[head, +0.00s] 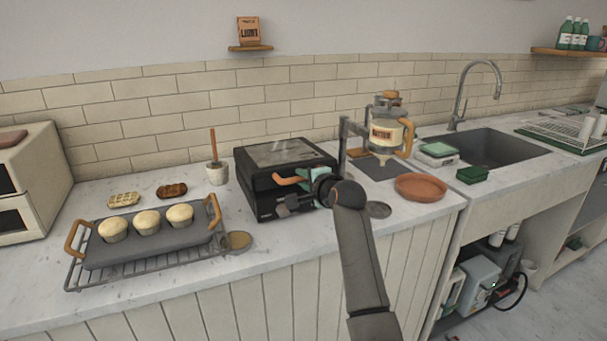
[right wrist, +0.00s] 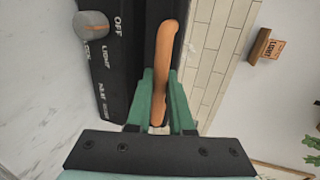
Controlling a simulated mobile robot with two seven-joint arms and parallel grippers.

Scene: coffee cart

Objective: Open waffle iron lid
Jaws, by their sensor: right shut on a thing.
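The black waffle iron (head: 262,193) stands on the counter in the middle of the head view, with its lid (head: 280,153) down. An orange-brown handle (head: 288,181) sticks out at its front. My right gripper (head: 312,176) is at the front of the iron, with its green fingers at the handle. In the right wrist view, the green fingers of my right gripper (right wrist: 160,100) are on both sides of the handle (right wrist: 165,60) and shut on it. A grey dial (right wrist: 92,26) with printed settings is beside it on the front panel. My left gripper is not in view.
A rack with a muffin tray (head: 150,250) stands to the left, with two waffles (head: 172,190) behind it. A pot with a wooden-handled tool (head: 216,172) is left of the iron. A batter dispenser (head: 386,135) and a terracotta plate (head: 422,187) are to the right.

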